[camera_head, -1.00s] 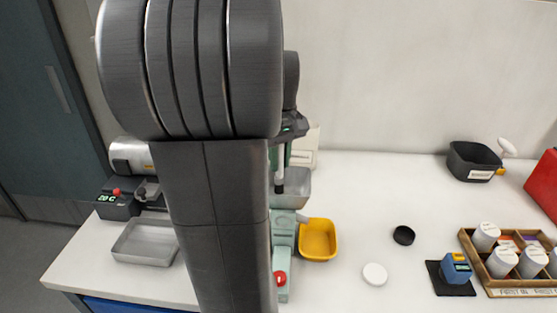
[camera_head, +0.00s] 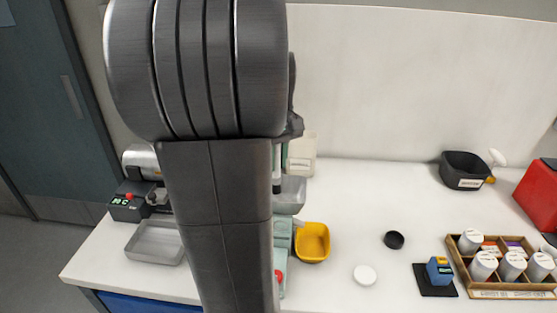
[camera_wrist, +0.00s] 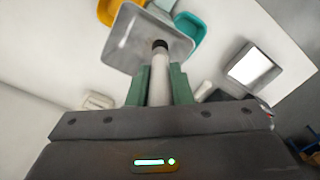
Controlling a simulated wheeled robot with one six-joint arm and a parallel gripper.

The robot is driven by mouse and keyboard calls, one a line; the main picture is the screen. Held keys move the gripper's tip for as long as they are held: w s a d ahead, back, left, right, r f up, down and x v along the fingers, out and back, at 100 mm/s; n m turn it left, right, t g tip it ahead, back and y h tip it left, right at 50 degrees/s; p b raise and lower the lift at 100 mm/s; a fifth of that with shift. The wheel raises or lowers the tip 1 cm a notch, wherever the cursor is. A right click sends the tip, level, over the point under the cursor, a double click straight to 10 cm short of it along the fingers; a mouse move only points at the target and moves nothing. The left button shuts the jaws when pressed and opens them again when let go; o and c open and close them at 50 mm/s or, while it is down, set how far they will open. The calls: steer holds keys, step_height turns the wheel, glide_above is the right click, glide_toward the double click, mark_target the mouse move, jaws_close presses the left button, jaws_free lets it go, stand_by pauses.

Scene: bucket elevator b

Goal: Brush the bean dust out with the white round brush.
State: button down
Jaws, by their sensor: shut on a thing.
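My gripper (camera_wrist: 160,88) has green fingers shut on a pale round stick with a dark tip, which looks like the white round brush (camera_wrist: 159,75). In the wrist view its dark end lies over a grey metal tray (camera_wrist: 118,50). In the head view my arm hides most of the gripper. The pale brush (camera_head: 277,170) shows there beside my arm, pointing down, with the same tray (camera_head: 293,192) close by. I cannot tell whether the tip touches the tray. No bean dust can be made out.
A mint-green machine part (camera_head: 283,240) with a red button and a yellow bowl (camera_head: 312,242) stand near the tray. Another metal tray (camera_head: 155,243) lies left. A black bin (camera_head: 462,171) and a rack of white jars (camera_head: 457,262) are at right. The bench's middle right is mostly clear.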

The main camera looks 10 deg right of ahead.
steer(key=shift+r+p, duration=0.75)
steer(key=shift+r, duration=0.45)
